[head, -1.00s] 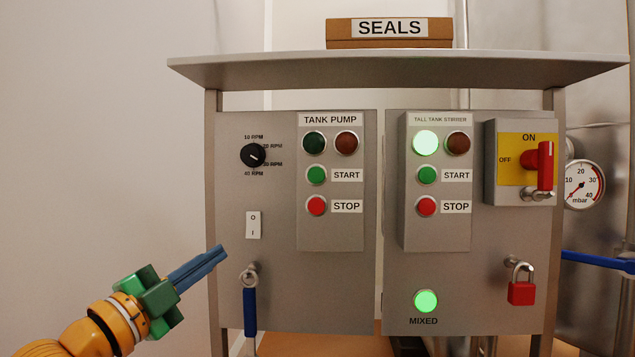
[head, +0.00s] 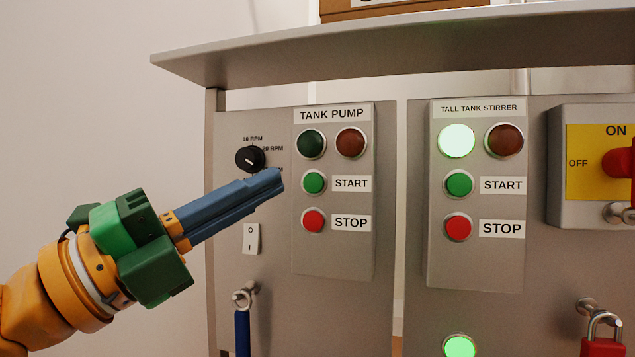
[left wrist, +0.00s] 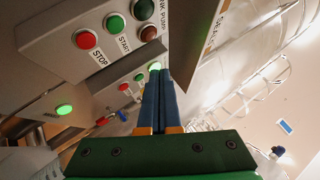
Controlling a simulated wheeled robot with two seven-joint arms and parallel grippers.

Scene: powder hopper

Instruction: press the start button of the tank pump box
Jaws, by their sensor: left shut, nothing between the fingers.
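The tank pump box (head: 350,252) is a grey box with a "TANK PUMP" label. Its green start button (head: 314,183) sits above its red stop button (head: 314,221). Two dark lamps, one green (head: 311,144) and one red (head: 350,143), are above them. My left gripper (head: 280,178) is shut and empty, its blue fingertips just left of the start button in the head view, apart from it as far as I can tell. In the left wrist view the start button (left wrist: 115,24) is up and left of the shut fingers. My right gripper is not in view.
The tall tank stirrer box (head: 475,265) stands to the right with its green lamp (head: 457,141) lit. A speed knob (head: 250,158) and a white rocker switch (head: 251,239) are left of the pump box. A shelf (head: 400,45) overhangs the panel.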

